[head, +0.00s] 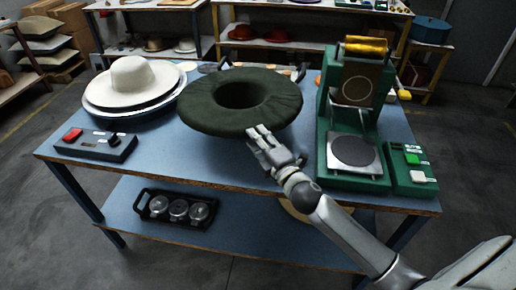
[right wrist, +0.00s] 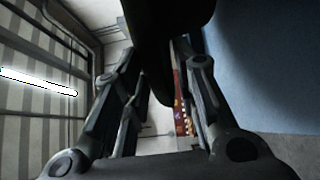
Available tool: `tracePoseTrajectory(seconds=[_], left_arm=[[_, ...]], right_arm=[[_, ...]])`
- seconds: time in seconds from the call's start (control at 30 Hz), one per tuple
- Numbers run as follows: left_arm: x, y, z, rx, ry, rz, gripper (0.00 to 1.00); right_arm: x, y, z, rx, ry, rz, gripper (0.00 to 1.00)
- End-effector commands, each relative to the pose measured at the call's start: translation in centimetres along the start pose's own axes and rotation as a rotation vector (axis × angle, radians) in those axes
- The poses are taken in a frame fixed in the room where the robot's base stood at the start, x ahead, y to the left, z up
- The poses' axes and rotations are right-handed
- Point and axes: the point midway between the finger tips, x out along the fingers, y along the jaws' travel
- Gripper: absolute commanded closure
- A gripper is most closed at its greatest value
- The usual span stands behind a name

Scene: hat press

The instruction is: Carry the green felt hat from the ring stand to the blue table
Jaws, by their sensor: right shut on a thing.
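The green felt hat (head: 205,112) is a dark green round shape with a wide brim and a hollow in its middle, over the middle of the blue table (head: 200,153). I cannot tell whether its underside touches the tabletop. My right gripper (head: 262,136) is shut on the near right edge of its brim. In the right wrist view, the dark hat (right wrist: 170,45) fills the space between the fingers, and a blue surface lies to the right. I cannot make out a ring stand. My left gripper is out of view.
Left of the hat, a cream hat (head: 133,78) sits on a round base behind a control box (head: 97,146). Right of it stands a green press (head: 340,110) with a button box (head: 410,168). The table's front edge is bare.

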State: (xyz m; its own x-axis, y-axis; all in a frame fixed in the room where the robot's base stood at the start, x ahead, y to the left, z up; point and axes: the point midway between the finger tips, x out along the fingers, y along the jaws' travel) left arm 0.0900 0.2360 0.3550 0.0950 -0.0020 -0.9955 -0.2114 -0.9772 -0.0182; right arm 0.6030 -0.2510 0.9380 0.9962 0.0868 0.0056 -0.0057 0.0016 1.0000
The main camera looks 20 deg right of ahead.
Motion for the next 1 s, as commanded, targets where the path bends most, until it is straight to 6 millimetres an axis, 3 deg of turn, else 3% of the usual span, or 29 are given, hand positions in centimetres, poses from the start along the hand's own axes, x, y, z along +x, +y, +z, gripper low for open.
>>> tracePoseTrajectory(seconds=[0.27, 0.53, 0.57, 0.7, 1.0], left_arm=[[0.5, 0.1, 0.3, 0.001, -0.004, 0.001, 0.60], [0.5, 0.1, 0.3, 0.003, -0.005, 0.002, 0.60], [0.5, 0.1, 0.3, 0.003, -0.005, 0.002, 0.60], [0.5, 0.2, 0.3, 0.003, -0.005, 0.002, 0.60], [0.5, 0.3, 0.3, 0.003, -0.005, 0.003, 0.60]], right_arm=[[0.5, -3.3, 0.1, 0.003, -0.001, 0.000, 1.00], [0.5, -3.7, 0.1, 0.000, 0.000, 0.000, 1.00], [0.5, -3.8, 0.1, 0.000, 0.000, -0.002, 0.70], [0.5, -3.8, 0.1, 0.000, 0.000, -0.002, 0.52], [0.5, -3.7, 0.1, 0.000, 0.000, 0.000, 0.51]])
